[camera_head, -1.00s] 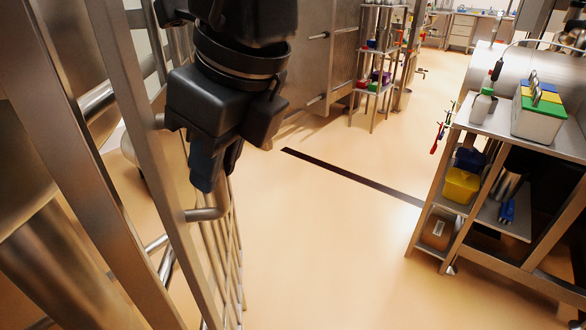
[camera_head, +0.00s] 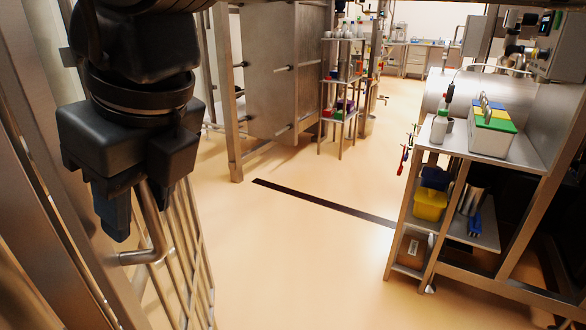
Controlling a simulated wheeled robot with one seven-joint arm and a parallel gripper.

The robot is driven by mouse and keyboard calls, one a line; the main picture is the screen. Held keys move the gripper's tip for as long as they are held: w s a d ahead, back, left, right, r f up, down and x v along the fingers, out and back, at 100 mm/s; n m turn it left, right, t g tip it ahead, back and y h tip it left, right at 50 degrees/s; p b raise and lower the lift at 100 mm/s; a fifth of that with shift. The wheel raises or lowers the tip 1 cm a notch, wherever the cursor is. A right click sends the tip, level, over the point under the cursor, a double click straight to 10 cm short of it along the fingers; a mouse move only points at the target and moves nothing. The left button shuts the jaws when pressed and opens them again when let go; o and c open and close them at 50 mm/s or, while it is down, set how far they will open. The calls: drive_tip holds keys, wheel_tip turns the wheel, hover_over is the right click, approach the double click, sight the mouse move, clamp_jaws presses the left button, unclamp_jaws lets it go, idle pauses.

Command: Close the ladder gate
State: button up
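The ladder gate (camera_head: 196,238) is a metal frame with several thin bars at the lower left, seen at a steep angle. A bent metal pipe handle (camera_head: 152,225) stands out from it. My gripper (camera_head: 128,222) is black and points down at the handle, its fingers beside the upper part of the pipe. One finger hides much of the other, and the gripper body covers the top of the handle. I cannot tell whether the fingers are shut on the pipe or only next to it.
Metal posts (camera_head: 52,190) fill the left edge. A steel bench (camera_head: 490,145) with bottles and bins stands at the right. A shelf rack (camera_head: 340,95) and a large steel cabinet (camera_head: 272,75) stand behind. The floor between is clear, crossed by a dark drain strip (camera_head: 320,202).

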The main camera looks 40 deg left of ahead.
drive_tip(key=shift+s, duration=0.1)
drive_tip(key=v, duration=0.7)
drive_tip(key=shift+r, duration=0.4)
drive_tip(key=shift+d, duration=0.1)
